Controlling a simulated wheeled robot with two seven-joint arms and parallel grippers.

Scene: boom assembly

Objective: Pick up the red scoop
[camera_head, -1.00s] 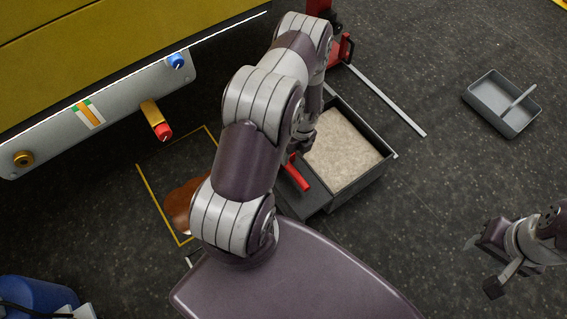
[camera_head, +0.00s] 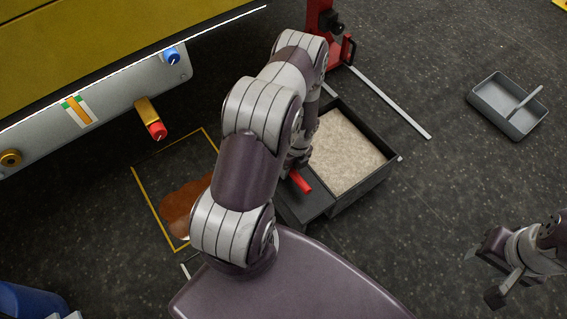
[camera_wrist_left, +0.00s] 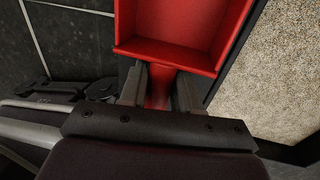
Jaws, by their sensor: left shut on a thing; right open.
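The red scoop (camera_head: 300,182) shows in the head view only as a short red piece beside my left arm, at the dark box with pale granules. In the left wrist view the scoop (camera_wrist_left: 172,52) shows its open red tray at the top, with its handle running down between my fingers. My left gripper (camera_wrist_left: 160,92) is shut on that handle. In the head view my left gripper is mostly hidden behind its own arm. My right gripper (camera_head: 484,272) is open and empty at the lower right, far from the scoop.
The dark box (camera_head: 362,188) holds pale granules (camera_head: 345,150). A grey tray (camera_head: 508,106) lies at the upper right. A brown spill (camera_head: 186,205) lies inside a yellow floor outline. A yellow machine with a knobbed grey panel (camera_head: 110,108) stands at left.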

